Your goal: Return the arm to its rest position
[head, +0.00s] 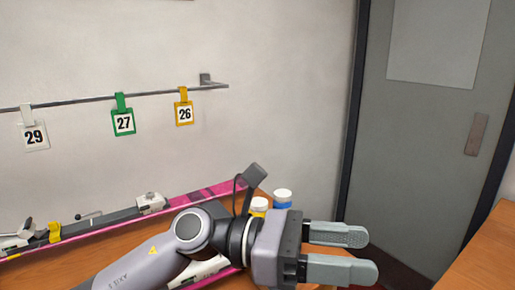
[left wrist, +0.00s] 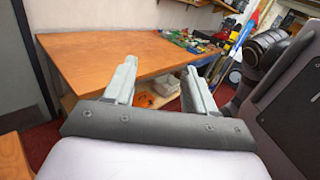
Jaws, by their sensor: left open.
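My left gripper (head: 340,252) reaches across the lower middle of the head view, its two grey fingers apart and pointing right. Nothing is between the fingers. In the left wrist view the same gripper (left wrist: 158,84) shows its fingers spread and empty, with a wooden table beyond them. My left arm (head: 165,258) comes in from the lower left, in front of the bench and a pink ski. My right gripper is not in view.
A wooden bench (head: 60,274) bears a pink ski (head: 203,193) with bindings, plus white-capped jars (head: 283,196). Tags 29, 27 (head: 123,122) and 26 hang from a wall rail. A grey door (head: 425,130) is right. Another wooden table (left wrist: 110,55) shows in the wrist view.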

